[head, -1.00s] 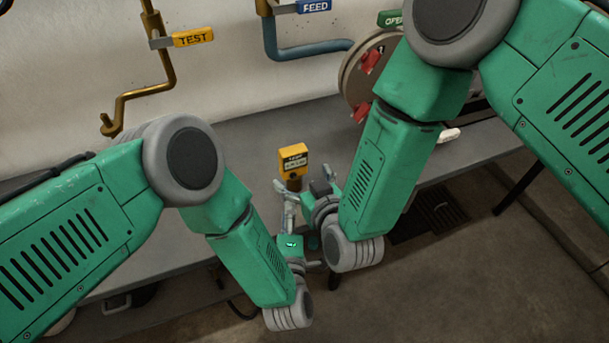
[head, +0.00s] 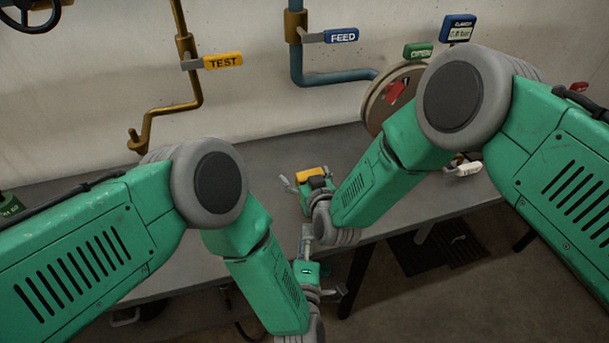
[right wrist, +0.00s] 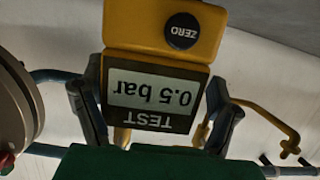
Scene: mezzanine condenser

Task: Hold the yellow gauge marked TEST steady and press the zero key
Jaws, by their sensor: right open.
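The yellow gauge (head: 311,173) is at the bench, mostly hidden by my right gripper (head: 305,184) in the head view. In the right wrist view the gauge (right wrist: 157,65) appears upside down.
A yellow TEST valve handle (head: 222,61) and a blue FEED handle (head: 341,36) are on wall pipes. The grey bench (head: 268,160) is clear left of the gauge.

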